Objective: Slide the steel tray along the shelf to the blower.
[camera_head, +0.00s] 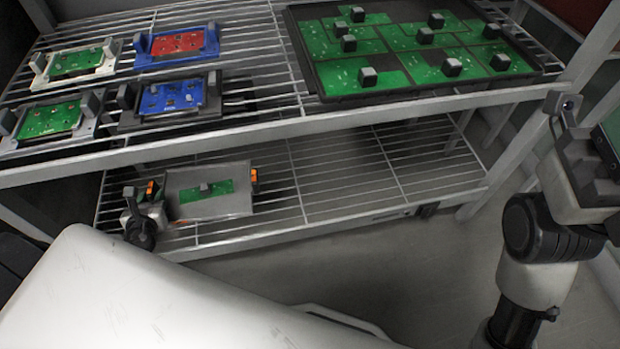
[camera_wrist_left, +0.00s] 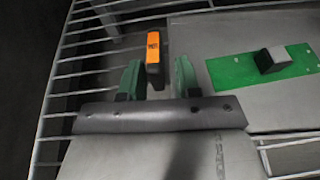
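The steel tray (camera_head: 238,203) lies flat on the lower wire shelf, with a green circuit board (camera_head: 190,194) and a grey block (camera_head: 204,188) on it. It has a black and orange handle at each side; the right one (camera_head: 254,175) is clear of any gripper. My left gripper (camera_head: 148,203) is low at the tray's left side. In the left wrist view, its green fingers (camera_wrist_left: 157,75) are apart, with the left handle (camera_wrist_left: 153,52) in line between them, just beyond or between the tips. Contact cannot be told. My right gripper's fingers do not show. I cannot make out a blower.
The lower shelf (camera_head: 340,180) is bare to the right of the tray. A small dark object (camera_head: 427,210) is at its right front edge. The upper shelf (camera_head: 270,70) overhangs it, carrying several board fixtures and a large black tray (camera_head: 435,92) of green boards.

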